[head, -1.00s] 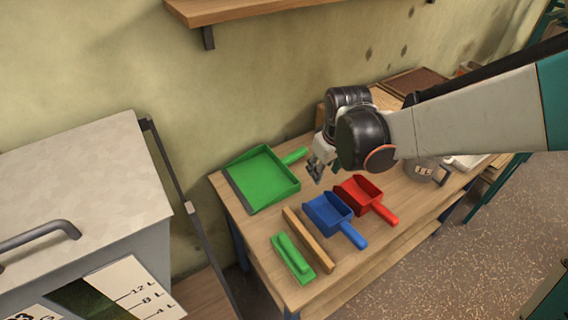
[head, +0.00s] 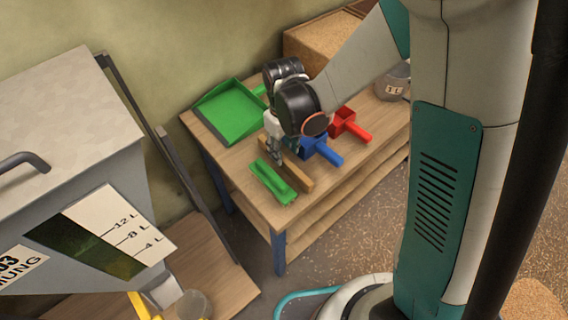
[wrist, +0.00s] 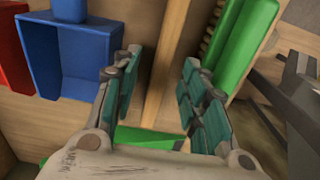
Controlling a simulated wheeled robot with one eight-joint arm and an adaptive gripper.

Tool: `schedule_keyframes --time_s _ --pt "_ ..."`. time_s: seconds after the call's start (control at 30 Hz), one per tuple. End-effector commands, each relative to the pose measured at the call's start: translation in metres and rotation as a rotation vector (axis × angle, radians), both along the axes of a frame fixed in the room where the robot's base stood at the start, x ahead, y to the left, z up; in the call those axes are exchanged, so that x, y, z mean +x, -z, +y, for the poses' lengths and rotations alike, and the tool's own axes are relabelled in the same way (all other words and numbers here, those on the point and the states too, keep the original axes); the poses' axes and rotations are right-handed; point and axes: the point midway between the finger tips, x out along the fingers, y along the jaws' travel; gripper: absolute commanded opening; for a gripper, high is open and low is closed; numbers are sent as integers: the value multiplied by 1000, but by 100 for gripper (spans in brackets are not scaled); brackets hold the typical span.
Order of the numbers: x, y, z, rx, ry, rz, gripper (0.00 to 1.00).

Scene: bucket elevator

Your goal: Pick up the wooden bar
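The wooden bar (head: 289,169) lies on the wooden table between the green brush (head: 272,181) and the blue scoop (head: 322,150). My gripper (head: 276,158) is over the bar, pointing down, and hides part of it in the head view. In the wrist view my gripper (wrist: 158,100) is open, with its two teal-padded fingers apart. The bar (wrist: 170,68) runs lengthwise between them there, with nothing clearly touching it. I cannot tell the exact height of the fingertips above the bar.
The green dustpan (head: 231,111) lies at the table's far left and the red scoop (head: 349,124) lies right of the blue one. A grey bin (head: 62,135) with a litre scale stands left of the table (head: 251,207). The brush is close beside one finger.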

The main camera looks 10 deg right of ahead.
Motion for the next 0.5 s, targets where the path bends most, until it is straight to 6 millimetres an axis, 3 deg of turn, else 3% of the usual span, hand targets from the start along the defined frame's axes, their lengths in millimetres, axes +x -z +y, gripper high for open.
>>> schedule_keyframes --time_s 0.33,0.5 --pt "-7 43 -1 0 0 0 40" --pt "-7 52 -1 0 0 0 40"
